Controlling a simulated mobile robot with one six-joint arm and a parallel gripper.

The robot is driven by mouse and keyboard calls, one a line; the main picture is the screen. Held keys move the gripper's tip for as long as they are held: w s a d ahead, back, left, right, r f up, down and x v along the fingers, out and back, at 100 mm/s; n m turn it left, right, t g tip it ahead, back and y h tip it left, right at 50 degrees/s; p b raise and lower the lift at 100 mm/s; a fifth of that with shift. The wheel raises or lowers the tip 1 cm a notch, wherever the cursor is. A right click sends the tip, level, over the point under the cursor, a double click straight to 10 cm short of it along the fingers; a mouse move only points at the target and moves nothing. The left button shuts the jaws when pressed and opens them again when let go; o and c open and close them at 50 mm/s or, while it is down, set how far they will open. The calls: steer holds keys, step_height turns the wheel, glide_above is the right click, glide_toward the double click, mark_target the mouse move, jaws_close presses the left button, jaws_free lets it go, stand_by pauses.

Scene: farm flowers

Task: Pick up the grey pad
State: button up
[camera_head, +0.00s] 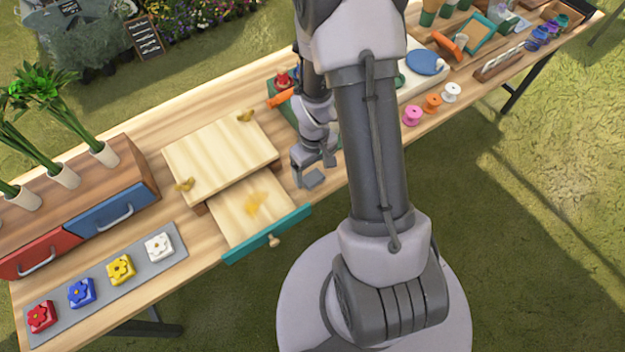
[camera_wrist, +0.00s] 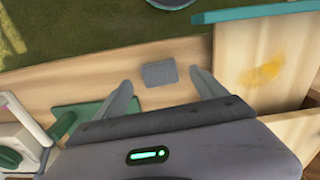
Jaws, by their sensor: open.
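The grey pad (camera_head: 314,179) is a small flat square lying on the wooden table to the right of the open drawer. In the wrist view the grey pad (camera_wrist: 160,73) lies near the table's front edge, between the lines of my two fingers and beyond their tips. My gripper (camera_head: 314,164) is above the table close to the pad. In the wrist view my gripper (camera_wrist: 160,78) has its fingers spread wide with nothing between them.
A wooden box with a green-fronted drawer (camera_head: 268,236) pulled out stands left of the pad; a yellow smear marks the drawer. A green object (camera_wrist: 95,112) lies beside the left finger. Coloured spools (camera_head: 432,103) stand to the right. Flower blocks (camera_head: 121,269) sit at the left.

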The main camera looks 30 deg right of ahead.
mark_target(313, 177)
steer(key=f, duration=0.2)
steer(key=f+b, duration=0.1)
steer(key=f, duration=0.1)
steer(key=shift+w, duration=0.25)
steer(key=shift+r, duration=0.15)
steer(key=shift+c, duration=1.1)
steer(key=c, duration=1.2)
step_height(313, 177, up, 10)
steer(key=p, duration=0.3)
